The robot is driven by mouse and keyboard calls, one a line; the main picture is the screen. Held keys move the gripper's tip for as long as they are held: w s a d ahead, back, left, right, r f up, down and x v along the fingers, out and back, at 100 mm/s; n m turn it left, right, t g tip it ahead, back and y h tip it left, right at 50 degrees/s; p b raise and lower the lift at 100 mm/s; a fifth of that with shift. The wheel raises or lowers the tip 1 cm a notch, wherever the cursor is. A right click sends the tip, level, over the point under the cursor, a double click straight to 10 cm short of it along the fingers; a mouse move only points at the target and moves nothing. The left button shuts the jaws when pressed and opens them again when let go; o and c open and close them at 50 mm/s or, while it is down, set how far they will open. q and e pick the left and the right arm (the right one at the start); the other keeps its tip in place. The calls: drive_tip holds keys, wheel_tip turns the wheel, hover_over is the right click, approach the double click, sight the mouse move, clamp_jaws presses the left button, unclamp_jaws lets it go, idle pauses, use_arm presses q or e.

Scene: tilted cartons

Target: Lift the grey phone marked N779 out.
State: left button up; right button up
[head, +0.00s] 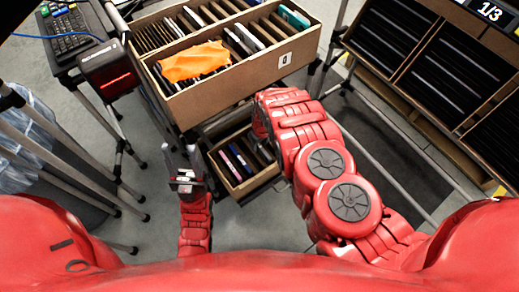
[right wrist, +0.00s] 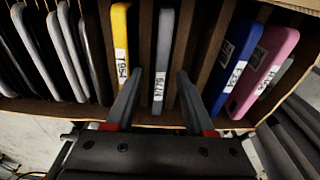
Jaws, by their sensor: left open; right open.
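The grey phone marked N779 (right wrist: 163,58) stands in a slot of a carton in the right wrist view. Its white label faces me. My right gripper (right wrist: 160,82) is open, with one fingertip to each side of this phone. I cannot tell whether the fingers touch it or how deep they reach. In the head view my right gripper is hidden by my arm. My left gripper (head: 183,158) is open and empty, left of the small lower carton (head: 252,186).
A yellow phone (right wrist: 121,40) stands left of the grey one. A blue phone (right wrist: 236,70) and a pink phone (right wrist: 268,65) stand to its right, and several others at far left. A larger carton (head: 240,90) above holds an orange cloth (head: 195,62). A scanner (head: 108,70) stands left.

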sight(259, 145)
clamp_jaws()
idle(0.3)
idle(0.3)
drive_tip(key=shift+w+r, duration=0.1)
drive_tip(key=shift+r, duration=0.75)
wheel_tip(259, 145, up, 8)
drive_tip(key=p, duration=0.2)
drive_tip(key=shift+r, duration=0.15)
